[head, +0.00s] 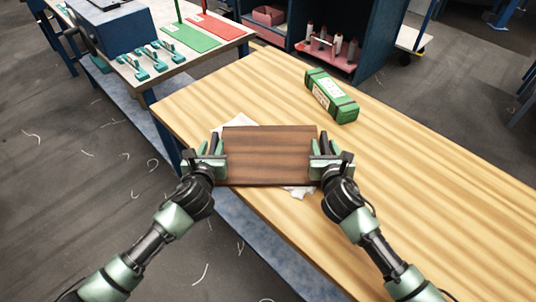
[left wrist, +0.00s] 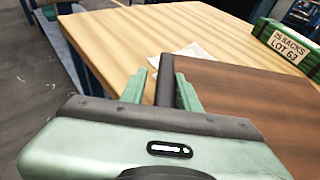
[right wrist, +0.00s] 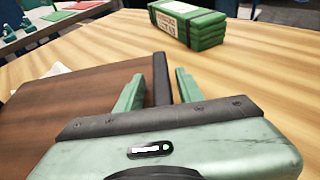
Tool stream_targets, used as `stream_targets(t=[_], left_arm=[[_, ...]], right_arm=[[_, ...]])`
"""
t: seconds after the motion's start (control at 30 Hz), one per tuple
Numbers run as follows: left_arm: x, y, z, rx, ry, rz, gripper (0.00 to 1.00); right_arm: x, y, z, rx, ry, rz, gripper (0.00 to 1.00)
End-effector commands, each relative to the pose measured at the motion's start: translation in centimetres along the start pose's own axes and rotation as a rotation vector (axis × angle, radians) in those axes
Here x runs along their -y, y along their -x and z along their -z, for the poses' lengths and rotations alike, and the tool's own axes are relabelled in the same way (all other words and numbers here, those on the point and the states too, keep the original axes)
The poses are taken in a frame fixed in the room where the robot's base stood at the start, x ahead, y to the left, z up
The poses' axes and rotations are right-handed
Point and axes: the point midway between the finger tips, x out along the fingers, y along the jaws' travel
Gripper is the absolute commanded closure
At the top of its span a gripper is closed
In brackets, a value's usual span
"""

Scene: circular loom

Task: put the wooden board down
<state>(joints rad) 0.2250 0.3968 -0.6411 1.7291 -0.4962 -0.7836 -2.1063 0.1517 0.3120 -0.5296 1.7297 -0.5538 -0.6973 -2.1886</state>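The brown wooden board (head: 268,155) lies flat at the near edge of the table, over a white sheet (head: 238,121) that peeks out behind and in front of it. It looks very close to the tabletop; contact is hard to judge. My left gripper (head: 210,150) is at its left end and my right gripper (head: 326,150) at its right end. In the left wrist view, green fingers (left wrist: 163,88) stand apart on either side of a dark bar; the right wrist view shows the same, with gaps beside the bar (right wrist: 161,80). The board's underside is hidden.
A green strapped bundle (head: 332,95) labelled as sacks lies on the wooden table (head: 400,180) behind the board. The table's right side is clear. A second table (head: 175,70) at the back left holds green tools and mats. A dark cabinet (head: 375,40) stands behind.

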Motion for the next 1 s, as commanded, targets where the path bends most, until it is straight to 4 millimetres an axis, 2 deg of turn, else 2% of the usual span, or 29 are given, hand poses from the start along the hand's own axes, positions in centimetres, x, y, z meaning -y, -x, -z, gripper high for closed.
stream_targets(t=[0.03,0.1,0.2,0.23,0.77,1.0], left_arm=[[0.3,0.1,0.9,-0.017,0.0,0.006,0.62],[0.3,0.1,0.9,-0.017,0.0,0.006,0.66],[0.3,0.1,0.9,-0.017,0.0,0.006,0.38],[0.3,0.1,0.9,-0.017,0.0,0.006,0.32],[0.4,0.1,0.7,-0.016,0.0,0.007,0.32],[0.3,0.8,-1.4,-0.012,0.001,0.006,0.32]], right_arm=[[-0.1,0.0,0.1,0.0,0.0,-0.001,0.62],[-0.1,0.0,0.0,0.0,0.0,-0.001,0.62],[-0.1,0.0,0.0,0.001,0.0,-0.001,0.62],[-0.1,0.0,0.0,0.001,0.0,-0.001,0.62],[-0.2,0.1,-0.3,0.004,-0.002,-0.005,0.62],[-0.2,0.7,-2.3,0.005,-0.002,-0.005,0.62]])
